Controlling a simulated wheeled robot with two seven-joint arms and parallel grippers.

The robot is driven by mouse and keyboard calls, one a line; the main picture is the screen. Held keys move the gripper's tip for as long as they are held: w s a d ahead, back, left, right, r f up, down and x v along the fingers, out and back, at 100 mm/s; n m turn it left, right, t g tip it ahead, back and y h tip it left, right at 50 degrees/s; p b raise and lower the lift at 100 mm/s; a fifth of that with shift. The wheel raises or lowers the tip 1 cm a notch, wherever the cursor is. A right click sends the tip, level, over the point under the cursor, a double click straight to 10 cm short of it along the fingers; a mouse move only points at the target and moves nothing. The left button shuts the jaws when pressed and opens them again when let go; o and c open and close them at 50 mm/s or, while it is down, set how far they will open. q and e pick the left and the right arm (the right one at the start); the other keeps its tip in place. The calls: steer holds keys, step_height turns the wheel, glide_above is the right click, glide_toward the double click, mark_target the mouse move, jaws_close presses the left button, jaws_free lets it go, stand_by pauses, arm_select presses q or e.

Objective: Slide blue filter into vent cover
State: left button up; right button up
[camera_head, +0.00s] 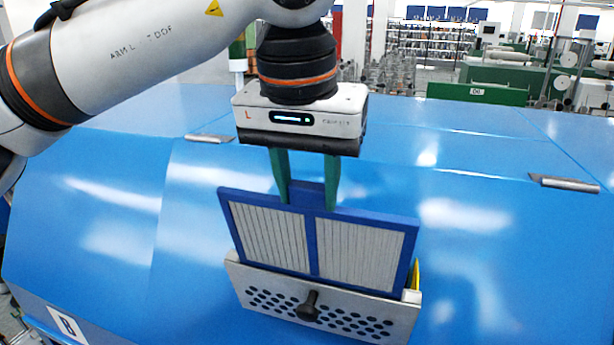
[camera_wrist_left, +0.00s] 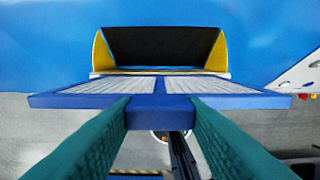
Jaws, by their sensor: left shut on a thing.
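My left gripper (camera_head: 305,198) points down and is shut on the top tab of the blue filter (camera_head: 312,240). Its green fingers sit on either side of the tab. The filter has a blue frame with two pale pleated panels and stands nearly upright. The grey perforated vent cover (camera_head: 310,308) with a dark knob is tilted out from the blue machine, and the filter's lower edge is hidden behind it. In the left wrist view, the filter (camera_wrist_left: 160,87) lies in front of the dark opening with yellow sides (camera_wrist_left: 102,52). My right gripper is not in view.
The sloped blue machine surface (camera_head: 510,250) surrounds the vent. Two metal handles, one at the right (camera_head: 565,183) and one at upper left (camera_head: 208,138), stick out from it. The surface to the right of the vent is clear.

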mark_target(312, 254)
arm_select(q)
steer(key=shift+b+x, duration=0.45)
steer(key=shift+x, duration=0.6)
steer(key=shift+f, duration=0.15)
stand_by(0.5)
steer(key=shift+b+x, duration=0.75)
steer(key=shift+x, duration=0.85)
steer(key=shift+w, duration=0.1)
steer(key=shift+f, duration=0.15)
steer(key=shift+b+x, duration=0.9)
steer(key=shift+x, duration=0.7)
steer(key=shift+w+f, duration=0.1)
